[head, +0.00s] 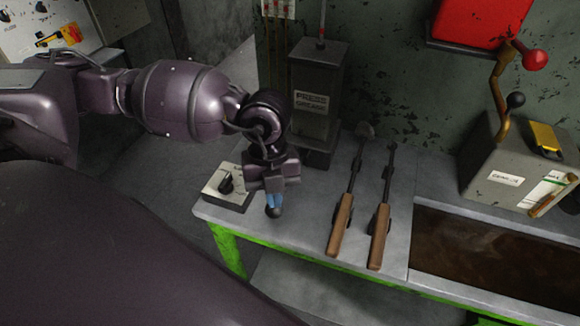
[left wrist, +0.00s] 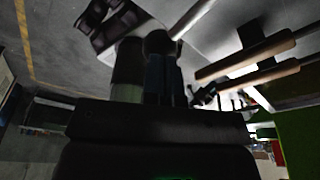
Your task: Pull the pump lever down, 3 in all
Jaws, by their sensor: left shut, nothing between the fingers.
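The grey grease pump box (head: 314,100), labelled PRESS GREASE, stands at the back of the bench. A dark ball knob (head: 274,211), apparently the pump lever's end, shows low in front of it, near the bench's front edge. My left gripper (head: 273,201) points down with its blue fingers shut and empty, right at the knob, apparently touching or nearly touching it. In the left wrist view the knob (left wrist: 160,42) sits at the fingertips, and a pale rod (left wrist: 190,18) runs off behind it. The gripper hides most of the lever in the head view. My right gripper is not in view.
A small control box with a black dial (head: 226,184) sits just left of the gripper. Two wooden-handled tools (head: 343,212) lie to the right. Further right are a dark trough (head: 490,250) and a grey box with a crank (head: 500,168).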

